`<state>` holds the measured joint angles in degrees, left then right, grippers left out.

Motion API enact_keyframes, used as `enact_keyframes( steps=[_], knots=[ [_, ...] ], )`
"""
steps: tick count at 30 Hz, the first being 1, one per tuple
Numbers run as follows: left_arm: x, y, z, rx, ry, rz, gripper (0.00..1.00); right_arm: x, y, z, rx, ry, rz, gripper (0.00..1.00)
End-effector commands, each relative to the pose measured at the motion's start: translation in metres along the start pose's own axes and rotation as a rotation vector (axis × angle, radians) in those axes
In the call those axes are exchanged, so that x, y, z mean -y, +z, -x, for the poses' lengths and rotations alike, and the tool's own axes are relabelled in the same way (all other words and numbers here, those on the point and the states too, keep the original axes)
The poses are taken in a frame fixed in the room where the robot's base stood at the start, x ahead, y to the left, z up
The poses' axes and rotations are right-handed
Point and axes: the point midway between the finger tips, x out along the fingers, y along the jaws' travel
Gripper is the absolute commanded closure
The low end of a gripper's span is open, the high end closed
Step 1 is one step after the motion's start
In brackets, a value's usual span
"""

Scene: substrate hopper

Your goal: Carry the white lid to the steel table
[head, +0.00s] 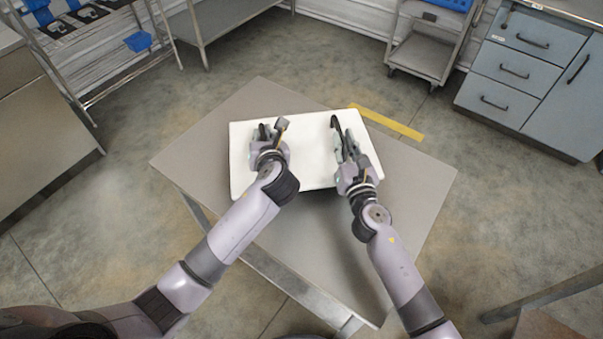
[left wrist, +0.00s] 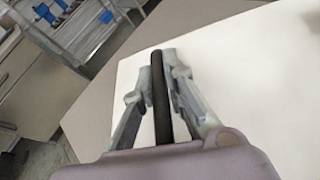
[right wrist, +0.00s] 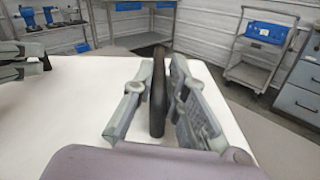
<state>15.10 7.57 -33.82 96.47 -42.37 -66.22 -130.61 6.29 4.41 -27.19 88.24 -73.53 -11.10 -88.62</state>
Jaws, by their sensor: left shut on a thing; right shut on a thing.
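The white lid (head: 308,150) lies flat over the steel table (head: 415,185), seen from above in the head view. I cannot tell whether it rests on the top or hangs just above it. It has two dark handles. My left gripper (head: 270,132) is shut on the left handle (left wrist: 161,95), which stands between its fingers in the left wrist view. My right gripper (head: 345,140) is shut on the right handle (right wrist: 157,90), between its fingers in the right wrist view. The lid's white surface fills much of both wrist views.
A yellow strip (head: 388,123) shows just beyond the lid. A grey cart (head: 424,50) and blue-grey drawers (head: 525,70) stand at the back right. A steel cabinet (head: 45,125) is at the left.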

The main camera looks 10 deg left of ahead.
Motion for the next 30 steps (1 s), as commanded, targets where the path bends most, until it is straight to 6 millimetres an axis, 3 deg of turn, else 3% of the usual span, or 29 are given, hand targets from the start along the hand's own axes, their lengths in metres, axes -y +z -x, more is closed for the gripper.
enact_keyframes(
  steps=[1,3,19,30],
  knots=[
    [0.006,-0.011,-0.002,-0.002,-0.009,0.0,1.0,-0.001,-0.006,-0.002,0.008,0.004,-0.006,1.0],
    [0.007,-0.014,-0.003,-0.002,-0.009,0.0,1.0,0.0,-0.009,-0.002,0.008,0.004,-0.006,1.0],
    [0.007,-0.015,-0.004,-0.002,-0.009,0.0,1.0,0.0,-0.011,-0.002,0.008,0.004,-0.006,1.0],
    [0.01,-0.029,-0.01,-0.002,-0.009,0.0,1.0,0.004,-0.026,-0.002,0.008,0.004,-0.006,1.0]
  ],
)
